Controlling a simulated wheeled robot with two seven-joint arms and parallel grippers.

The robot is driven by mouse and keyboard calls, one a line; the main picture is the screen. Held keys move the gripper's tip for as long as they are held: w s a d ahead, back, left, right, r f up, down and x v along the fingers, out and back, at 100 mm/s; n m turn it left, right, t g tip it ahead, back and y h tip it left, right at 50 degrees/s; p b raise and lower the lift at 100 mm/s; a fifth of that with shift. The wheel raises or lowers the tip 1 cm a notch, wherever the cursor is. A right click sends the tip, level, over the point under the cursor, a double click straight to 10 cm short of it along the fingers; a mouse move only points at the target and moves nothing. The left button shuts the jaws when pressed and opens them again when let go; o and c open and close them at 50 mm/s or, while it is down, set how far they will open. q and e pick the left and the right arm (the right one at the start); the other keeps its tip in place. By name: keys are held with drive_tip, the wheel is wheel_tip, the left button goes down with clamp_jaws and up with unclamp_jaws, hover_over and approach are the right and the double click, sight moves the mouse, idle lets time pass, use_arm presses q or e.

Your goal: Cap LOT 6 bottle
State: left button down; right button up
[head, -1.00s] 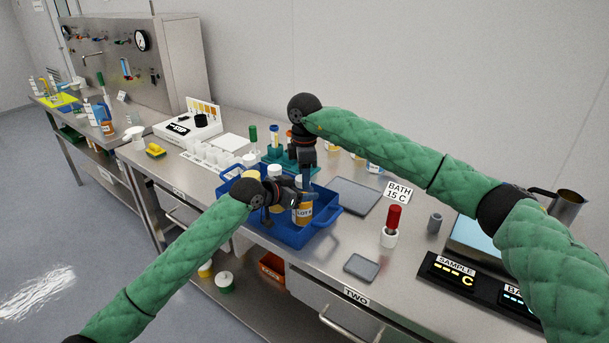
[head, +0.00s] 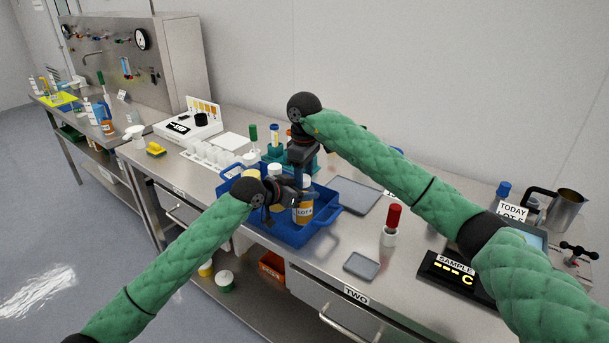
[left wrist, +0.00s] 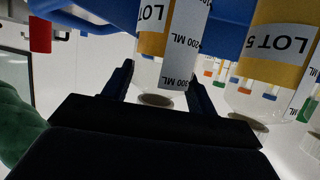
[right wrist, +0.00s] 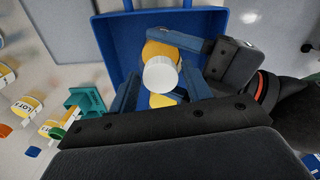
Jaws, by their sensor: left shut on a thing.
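The held bottle (head: 303,213) is amber with a white LOT label whose number is hard to read; it stands upright in the blue tray (head: 327,222). My left gripper (left wrist: 163,80) is shut around it from the side. A LOT 5 bottle (left wrist: 275,45) stands beside it in the left wrist view. My right gripper (head: 303,180) points down right above the held bottle. In the right wrist view a round white cap (right wrist: 160,74) lies between its fingers, over a bottle, with narrow gaps at the sides. Whether the cap touches the bottle's neck is hidden.
A green-teal rack (head: 272,152) with bottles stands behind the tray. A grey flat plate (head: 352,195), a red-topped white bottle (head: 391,222) and a SAMPLE display (head: 455,272) lie to the right. A metal jug (head: 566,207) stands far right. The front table edge is near the tray.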

drive_tip(key=shift+o, duration=0.2)
drive_tip(key=shift+r, duration=0.1)
drive_tip(key=shift+r, duration=2.15)
drive_tip(key=shift+c, duration=0.2)
